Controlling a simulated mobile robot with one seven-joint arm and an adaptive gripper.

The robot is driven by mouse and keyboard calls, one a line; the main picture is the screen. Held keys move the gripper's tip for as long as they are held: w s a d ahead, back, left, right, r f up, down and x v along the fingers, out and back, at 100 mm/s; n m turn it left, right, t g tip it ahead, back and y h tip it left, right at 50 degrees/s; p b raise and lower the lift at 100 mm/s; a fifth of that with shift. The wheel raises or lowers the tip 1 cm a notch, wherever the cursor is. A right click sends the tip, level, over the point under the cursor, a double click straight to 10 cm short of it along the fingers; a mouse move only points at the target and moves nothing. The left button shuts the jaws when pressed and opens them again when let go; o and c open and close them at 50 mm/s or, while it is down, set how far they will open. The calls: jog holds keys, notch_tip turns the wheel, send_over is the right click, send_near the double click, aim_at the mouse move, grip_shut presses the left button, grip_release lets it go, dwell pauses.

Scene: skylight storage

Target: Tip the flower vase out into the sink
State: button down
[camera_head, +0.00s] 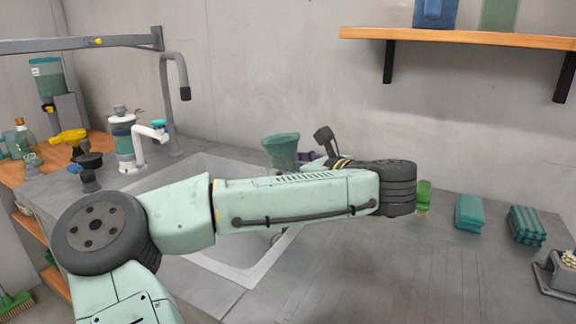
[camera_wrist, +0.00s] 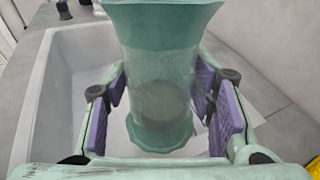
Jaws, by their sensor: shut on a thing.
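The flower vase (camera_head: 281,152) is green with a flared rim and looks upright, over the back right part of the sink (camera_head: 262,272). In the wrist view the vase (camera_wrist: 158,62) has a clear middle, a wide green rim and a scalloped green base. No flowers show in it. My gripper (camera_wrist: 162,88) is shut on the vase, its purple pads on either side. In the wrist view the light sink (camera_wrist: 52,85) lies behind and left of the vase. In the head view my arm hides much of the sink and most of my gripper.
A grey faucet (camera_head: 174,100) stands behind the sink. A white and green dispenser (camera_head: 123,140) stands left of it. Green sponges (camera_head: 469,212) lie on the counter at right. A wooden shelf (camera_head: 460,38) hangs above. The front right counter is clear.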

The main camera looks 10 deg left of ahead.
jog(key=shift+r+g+h+p, duration=0.35)
jog(key=shift+g+h+p, duration=0.2)
jog(key=shift+p, duration=0.5)
jog(key=n+g+h+p, duration=0.1)
jog(key=h+p, duration=0.1)
jog(key=g+h+p, duration=0.1)
jog(key=h+p, duration=0.1)
jog(key=h, duration=0.1)
jog(key=shift+n+g+p, duration=0.25)
jog(key=shift+n+p, duration=0.1)
jog(key=shift+n, duration=0.05)
notch_tip(320, 180, down, 5)
jog(key=b, duration=0.4)
jog(key=shift+r+b, duration=0.1)
jog(key=shift+b, duration=0.2)
jog(key=shift+r+p, duration=0.6)
jog(key=shift+p, duration=0.1)
jog(key=shift+r+n+g+h+p, duration=0.45)
jog(key=shift+r+h+p, duration=0.3)
jog(key=shift+h+p, duration=0.45)
jog(key=shift+f, duration=0.35)
jog(key=shift+b, duration=0.3)
jog(key=shift+s+f+b, duration=0.1)
jog(key=shift+f+b, duration=0.5)
jog(key=shift+f, duration=0.65)
jog(key=shift+g+h+p, duration=0.25)
jog(key=shift+h+p, duration=0.1)
jog(key=shift+p, duration=0.55)
